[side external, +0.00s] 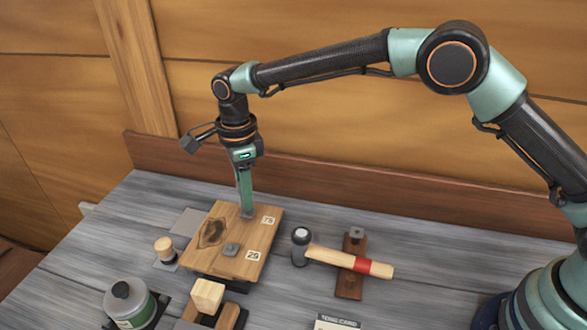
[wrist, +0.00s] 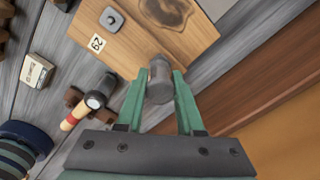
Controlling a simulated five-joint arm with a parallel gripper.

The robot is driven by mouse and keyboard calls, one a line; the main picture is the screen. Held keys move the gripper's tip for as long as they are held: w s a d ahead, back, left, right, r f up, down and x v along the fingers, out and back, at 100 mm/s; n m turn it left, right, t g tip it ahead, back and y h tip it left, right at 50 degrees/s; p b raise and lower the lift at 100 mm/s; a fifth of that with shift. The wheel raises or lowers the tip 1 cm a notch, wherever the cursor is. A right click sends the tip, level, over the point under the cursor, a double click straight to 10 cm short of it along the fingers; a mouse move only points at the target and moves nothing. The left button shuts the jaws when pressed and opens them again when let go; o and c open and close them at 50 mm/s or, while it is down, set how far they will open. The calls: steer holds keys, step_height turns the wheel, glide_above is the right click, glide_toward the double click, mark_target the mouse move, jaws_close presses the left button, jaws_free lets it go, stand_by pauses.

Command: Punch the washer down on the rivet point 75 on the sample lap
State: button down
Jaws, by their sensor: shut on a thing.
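The sample lap is a wooden board (side external: 218,267) with a dark knot, two number tags and a grey square washer (side external: 231,249). The tag at its far right corner (side external: 268,220) appears to read 75; the nearer tag (side external: 253,255) reads 29. My gripper (side external: 246,208) points down at the far part of the board, just left of the 75 tag. In the wrist view, its green fingers are shut on a grey cylindrical punch (wrist: 159,82). The punch's lower end is over or on the board; contact cannot be told. Any washer or rivet point under it is hidden.
A hammer (side external: 345,260) with a red-banded handle lies right of the board across a dark wooden piece (side external: 350,283). A pale wooden block (side external: 207,296), a green-banded canister (side external: 129,304) and a wooden-topped tool (side external: 165,247) stand nearby. The grey bench (side external: 440,260) is clear farther right.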

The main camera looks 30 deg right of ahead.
steer(key=shift+f, duration=0.15)
stand_by(0.5)
steer(key=shift+f, duration=0.4)
steer(key=shift+f, duration=0.2)
stand_by(0.4)
steer(key=shift+c, duration=2.3)
jaws_free()
steer(key=shift+r, duration=4)
